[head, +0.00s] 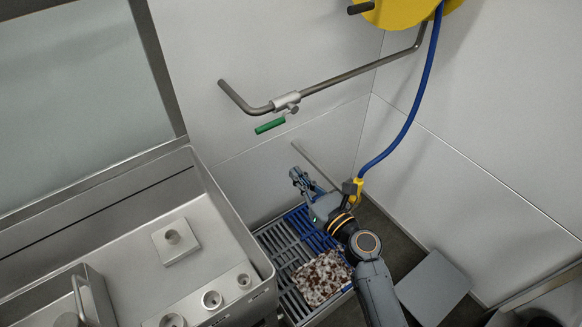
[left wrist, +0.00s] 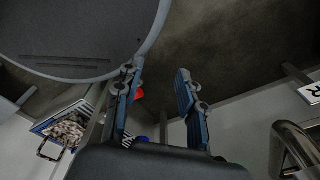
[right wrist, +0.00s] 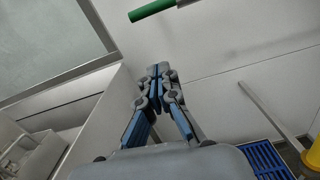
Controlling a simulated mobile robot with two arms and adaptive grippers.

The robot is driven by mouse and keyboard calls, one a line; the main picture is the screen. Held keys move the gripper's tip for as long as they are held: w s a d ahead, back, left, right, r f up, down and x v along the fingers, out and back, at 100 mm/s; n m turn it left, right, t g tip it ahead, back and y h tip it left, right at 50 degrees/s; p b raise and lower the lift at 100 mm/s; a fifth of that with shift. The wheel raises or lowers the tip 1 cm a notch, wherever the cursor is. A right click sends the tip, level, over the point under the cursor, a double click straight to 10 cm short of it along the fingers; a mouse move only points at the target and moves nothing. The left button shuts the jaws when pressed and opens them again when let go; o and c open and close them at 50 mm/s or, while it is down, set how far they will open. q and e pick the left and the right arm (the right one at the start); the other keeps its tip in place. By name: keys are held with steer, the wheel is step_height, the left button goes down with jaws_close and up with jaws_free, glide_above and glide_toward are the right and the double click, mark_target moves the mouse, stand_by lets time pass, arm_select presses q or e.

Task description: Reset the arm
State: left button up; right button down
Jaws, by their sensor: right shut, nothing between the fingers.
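My right gripper (head: 301,179) is raised over the slatted floor grate, near the back wall. It also shows in the right wrist view (right wrist: 159,74), with its fingertips together and nothing between them. It is apart from the green handle (head: 270,126) and the steel pipe (head: 345,77) above it. My left gripper (left wrist: 157,76) shows only in the left wrist view. Its fingers are spread apart, with nothing held between them, above a dark floor.
A steel tank (head: 215,205) stands at the left. A blue hose (head: 408,118) hangs from a yellow reel (head: 397,12) to a yellow nozzle (head: 354,190) close behind my right arm. A brown-speckled white piece (head: 322,278) lies on the grate (head: 283,262).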

steer(key=shift+s+d, duration=0.1)
steer(key=shift+d, duration=0.05)
arm_select(q)
steer(key=shift+d, duration=0.3)
arm_select(e)
steer(key=s+d+f+n+g+h, duration=0.25)
steer(key=s+f+n, duration=0.25)
steer(key=f, duration=0.7)
steer(key=s+d+f+n+g+h, duration=0.25)
steer(key=s+f+n, duration=0.3)
steer(key=f, duration=0.65)
steer(key=s+d+f+n+g+h, duration=0.2)
steer(key=s+d+f+n+g, duration=0.3)
steer(key=f, duration=0.7)
steer(key=s+d+f+n+g+h, duration=0.1)
steer(key=s+d+f+n, duration=0.3)
steer(key=s, duration=0.6)
steer(key=s+d+f+n+g+h, duration=0.1)
steer(key=s+d+f+n, duration=0.2)
steer(key=s+f+n, duration=0.3)
steer(key=s+d+f+n+g+h, duration=0.2)
steer(key=s+d+f+n, duration=0.2)
steer(key=s, duration=1.1)
steer(key=shift+d+f+n, duration=0.35)
steer(key=shift+f+n, duration=0.45)
steer(key=shift+n, duration=0.45)
steer(key=shift+s, duration=0.15)
